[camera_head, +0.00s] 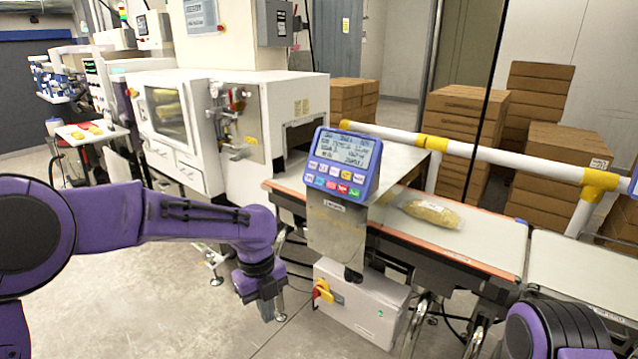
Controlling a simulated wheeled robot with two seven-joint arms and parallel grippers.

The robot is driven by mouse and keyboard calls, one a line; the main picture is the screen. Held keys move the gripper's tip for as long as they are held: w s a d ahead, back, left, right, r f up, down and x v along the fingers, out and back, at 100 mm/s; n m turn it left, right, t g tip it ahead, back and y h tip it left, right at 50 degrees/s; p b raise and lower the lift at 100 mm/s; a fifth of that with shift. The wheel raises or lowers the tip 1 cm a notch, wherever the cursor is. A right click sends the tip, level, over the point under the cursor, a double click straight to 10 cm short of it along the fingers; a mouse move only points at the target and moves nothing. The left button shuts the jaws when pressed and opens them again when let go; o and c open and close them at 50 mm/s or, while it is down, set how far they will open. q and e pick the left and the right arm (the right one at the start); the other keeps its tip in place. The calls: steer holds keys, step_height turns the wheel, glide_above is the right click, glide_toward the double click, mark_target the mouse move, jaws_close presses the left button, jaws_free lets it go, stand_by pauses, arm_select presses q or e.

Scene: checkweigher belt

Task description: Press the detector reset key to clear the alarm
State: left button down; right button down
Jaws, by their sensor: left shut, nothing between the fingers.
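The blue control panel (347,165) stands on a metal post beside the belt. It has a lit screen (343,150) with dark text too small to read. Below the screen are a row of pale keys and a lower row of coloured keys (337,186), green and red among them. I cannot read which one is the reset key. My left gripper (268,308) points down, shut and empty, below and to the left of the panel, apart from it. My right arm shows only as a purple link at the lower right; its gripper is out of view.
A bagged product (432,213) lies on the white belt (490,240) right of the panel. A grey box (362,305) with a red-yellow switch (323,291) sits under the panel. A white-and-yellow rail (480,152) runs behind. The floor at lower left is clear.

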arm_select(q)
steer(key=shift+f, duration=0.1)
stand_by(0.6)
steer(key=s+f+n+t+b, duration=0.1)
steer(key=s+f+n, duration=0.4)
steer(key=f, duration=0.4)
steer(key=s+a+f+n+h+b, duration=0.1)
steer(key=s+f+n, duration=0.2)
steer(key=f+n, duration=0.45)
steer(key=s+f+n+t, duration=0.1)
steer(key=s+f+n, duration=0.35)
steer(key=f, duration=0.45)
steer(key=s+a+f+n+t+y+b, duration=0.1)
steer(key=s+a+f+n+y, duration=0.1)
steer(key=s+a+n, duration=0.5)
steer(key=s+a+f+n+t+y+b, duration=0.1)
steer(key=s+a+f+n+y, duration=0.2)
steer(key=s+a+n, duration=0.4)
steer(key=s+f+n, duration=0.1)
steer(key=s+n, duration=0.2)
steer(key=s, duration=0.1)
steer(key=shift+n, duration=0.3)
